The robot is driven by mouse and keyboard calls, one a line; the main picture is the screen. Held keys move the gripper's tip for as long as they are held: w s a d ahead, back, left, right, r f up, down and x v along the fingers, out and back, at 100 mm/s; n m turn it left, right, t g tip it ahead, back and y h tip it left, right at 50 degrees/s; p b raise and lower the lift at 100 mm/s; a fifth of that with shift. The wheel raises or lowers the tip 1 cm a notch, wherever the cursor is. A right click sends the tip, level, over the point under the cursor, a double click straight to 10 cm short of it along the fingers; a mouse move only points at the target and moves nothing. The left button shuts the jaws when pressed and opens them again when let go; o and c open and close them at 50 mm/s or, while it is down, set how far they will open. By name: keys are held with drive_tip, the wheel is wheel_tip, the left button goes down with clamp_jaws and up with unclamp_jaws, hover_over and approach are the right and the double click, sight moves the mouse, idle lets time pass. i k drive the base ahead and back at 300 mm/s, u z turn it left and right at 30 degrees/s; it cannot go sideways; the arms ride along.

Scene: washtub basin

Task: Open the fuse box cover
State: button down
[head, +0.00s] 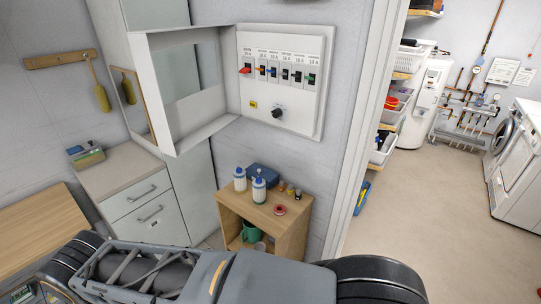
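The fuse box (284,112) is a white panel on the grey wall, with a row of several switches and a black knob below them. One switch at the left end of the row is red. The fuse box cover (207,129) is a deep white frame with a window. It stands swung open to the left of the panel, joined along the panel's left side, and the switches are uncovered. My gripper is not in view, so its distance from the cover does not show.
A wooden shelf unit (232,206) with bottles stands below the fuse box. A drawer cabinet (142,213) and a wooden worktop (38,228) are at the left. A doorway at the right opens onto clear floor (425,215), with shelves and washing machines beyond.

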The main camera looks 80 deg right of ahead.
sight(179, 126)
drive_tip(key=k, duration=0.5)
drive_tip(key=z, duration=1.1)
drive_tip(key=i, duration=0.5)
drive_tip(key=z, duration=0.05)
